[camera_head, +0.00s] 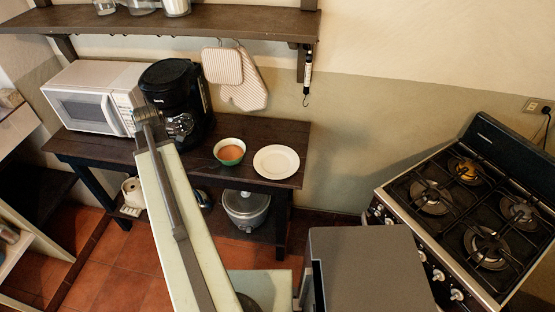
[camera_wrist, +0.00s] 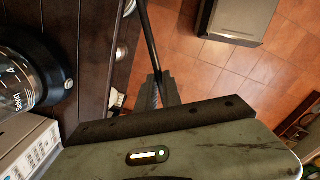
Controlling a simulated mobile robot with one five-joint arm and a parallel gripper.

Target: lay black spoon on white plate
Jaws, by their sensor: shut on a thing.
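The white plate (camera_head: 276,162) lies flat and empty near the right end of the dark wooden table. My gripper (camera_head: 148,118) is at the end of my raised arm, left of the plate, in front of the coffee maker. In the wrist view my gripper (camera_wrist: 158,90) is shut on a long thin black handle, which I take for the black spoon (camera_wrist: 150,38). It points away to the top edge of that view, where its far end is cut off. In the head view I cannot make out the spoon clearly.
A green bowl with orange-brown contents (camera_head: 230,152) stands just left of the plate. The black coffee maker (camera_head: 178,85) and white microwave (camera_head: 92,95) stand further left. A wall shelf (camera_head: 230,22) hangs above; the stove (camera_head: 470,210) is at right.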

